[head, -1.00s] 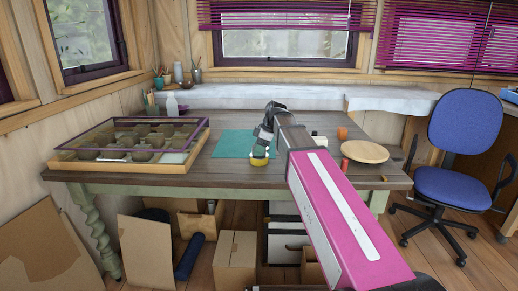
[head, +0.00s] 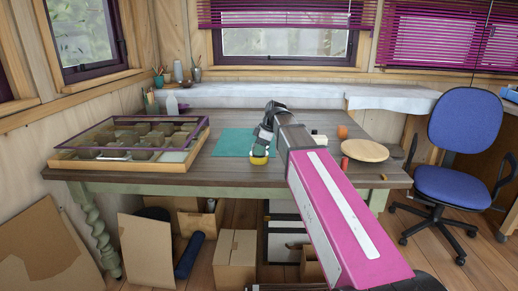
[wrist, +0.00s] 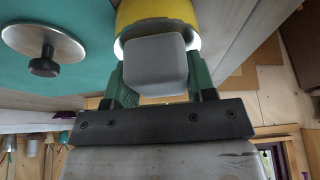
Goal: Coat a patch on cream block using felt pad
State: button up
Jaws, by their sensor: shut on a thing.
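My gripper (wrist: 160,85) has green fingers shut on a grey, rounded block, which I take to be the felt pad (wrist: 155,66). A round yellow thing (wrist: 155,14) with a white rim, perhaps a pot, shows just beyond the pad in the wrist view. In the head view the yellow thing (head: 259,160) is directly below my gripper (head: 260,151), at the teal mat's right edge. Whether the pad touches it, I cannot tell. A small pale block (head: 319,140), likely the cream block, stands right of my arm on the table. The pad's underside is hidden.
A metal disc with a black knob (wrist: 44,42) lies on the teal mat (head: 232,143). An orange cylinder (head: 342,132), a red cylinder (head: 345,163) and a round wooden board (head: 366,151) are right of my arm. A glass-topped case (head: 130,142) occupies the table's left.

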dwell(0.4)
jog(key=shift+r, duration=3.4)
